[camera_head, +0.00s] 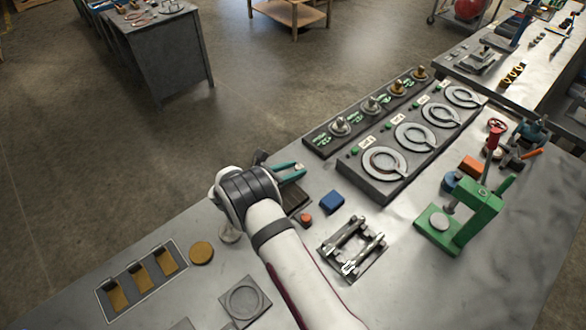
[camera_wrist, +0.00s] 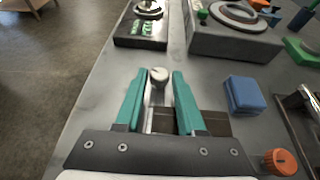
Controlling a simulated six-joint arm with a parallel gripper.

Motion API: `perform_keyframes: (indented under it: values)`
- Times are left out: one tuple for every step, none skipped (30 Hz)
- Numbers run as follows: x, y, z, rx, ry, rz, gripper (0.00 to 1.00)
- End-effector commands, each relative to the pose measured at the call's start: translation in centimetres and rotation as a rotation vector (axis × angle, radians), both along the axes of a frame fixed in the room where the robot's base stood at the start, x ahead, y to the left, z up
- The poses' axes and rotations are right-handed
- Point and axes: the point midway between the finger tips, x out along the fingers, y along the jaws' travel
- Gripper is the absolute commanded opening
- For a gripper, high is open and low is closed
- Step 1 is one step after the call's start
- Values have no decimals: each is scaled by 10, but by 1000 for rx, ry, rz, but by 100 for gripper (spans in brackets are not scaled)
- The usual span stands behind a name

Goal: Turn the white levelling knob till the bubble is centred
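A small white knob (camera_wrist: 158,74) shows between the fingertips of my gripper (camera_wrist: 160,82) in the wrist view. Narrow gaps seem to remain on both sides of it. The teal fingers are apart. In the camera_head view my gripper (camera_head: 289,171) is near the table's left edge, and the white knob cannot be made out there. A dark brown block (camera_wrist: 213,123) lies partly behind the right finger; it also shows beside my wrist in the camera_head view (camera_head: 297,199). I see no bubble or vial in either view; the fingers and gripper body hide part of this area.
A blue block (camera_head: 332,201) and an orange knob (camera_head: 305,219) stand close right of my gripper. A slotted tray (camera_head: 127,300) lies at lower left.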

Motion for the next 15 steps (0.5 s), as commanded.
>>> perform_keyframes:
  values:
    - [0,0,0,0,0,0,28]
    - [0,0,0,0,0,0,22]
    - [0,0,0,0,0,0,15]
    - [0,0,0,0,0,0,10]
    - [0,0,0,0,0,0,4]
    - [0,0,0,0,0,-1,0]
    - [0,0,0,0,0,-1,0]
    - [0,0,0,0,0,-1,0]
    - [0,0,0,0,0,-1,0]
    - [0,0,0,0,0,-1,0]
    - [0,0,0,0,0,-2,0]
    - [0,0,0,0,-1,-8,0]
    - [0,0,0,0,-3,-18,0]
    - [1,1,0,-2,-4,-31,0]
    - [2,1,0,-1,-6,-60,0]
